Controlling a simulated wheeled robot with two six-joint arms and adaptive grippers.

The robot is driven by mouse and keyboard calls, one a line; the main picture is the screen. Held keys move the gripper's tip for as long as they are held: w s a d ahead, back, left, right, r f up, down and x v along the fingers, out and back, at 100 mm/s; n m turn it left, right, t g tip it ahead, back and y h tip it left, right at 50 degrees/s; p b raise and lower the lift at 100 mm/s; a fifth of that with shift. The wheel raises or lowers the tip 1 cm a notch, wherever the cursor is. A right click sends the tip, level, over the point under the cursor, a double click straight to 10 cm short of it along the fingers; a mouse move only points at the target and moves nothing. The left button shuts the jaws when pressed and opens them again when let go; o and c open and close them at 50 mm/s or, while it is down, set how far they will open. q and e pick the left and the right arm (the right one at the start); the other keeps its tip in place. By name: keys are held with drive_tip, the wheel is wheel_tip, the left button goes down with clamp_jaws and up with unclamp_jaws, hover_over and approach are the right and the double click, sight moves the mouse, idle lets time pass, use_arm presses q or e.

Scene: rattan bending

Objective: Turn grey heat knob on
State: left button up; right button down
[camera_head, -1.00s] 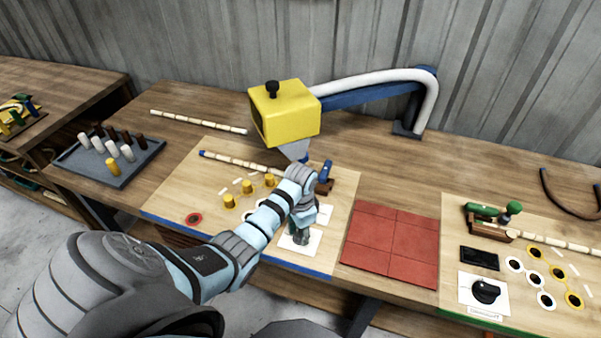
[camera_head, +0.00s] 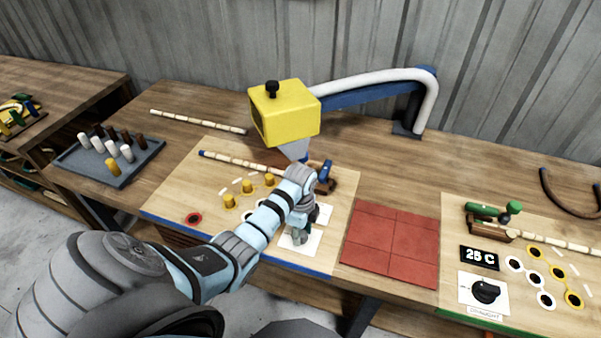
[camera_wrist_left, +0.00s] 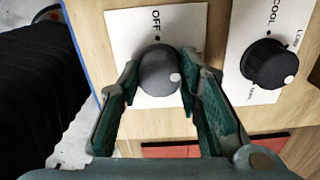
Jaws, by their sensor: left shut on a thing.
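The grey knob (camera_wrist_left: 158,70) sits on a white plate (camera_wrist_left: 127,30) marked OFF in the left wrist view. Its white dot is at its right side, away from the OFF mark. My left gripper (camera_wrist_left: 160,68) is shut on the knob, one finger on each side. In the head view my left gripper (camera_head: 299,232) is over the white plate at the board's front edge and hides the knob. My right gripper is not in view.
A black knob (camera_wrist_left: 268,63) marked COOL and LOW is close to the right of the grey one. A yellow heater head (camera_head: 285,113) hangs behind my left arm. Red tiles (camera_head: 390,242) lie to the right. Another black knob (camera_head: 486,291) is on the right board.

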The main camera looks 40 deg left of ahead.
sight(301, 233)
use_arm(q)
drive_tip(key=shift+m, duration=1.1)
drive_tip(key=o, duration=1.1)
drive_tip(key=shift+o, duration=0.2)
wheel_tip(301, 233, up, 8)
drive_tip(key=shift+f, duration=0.15)
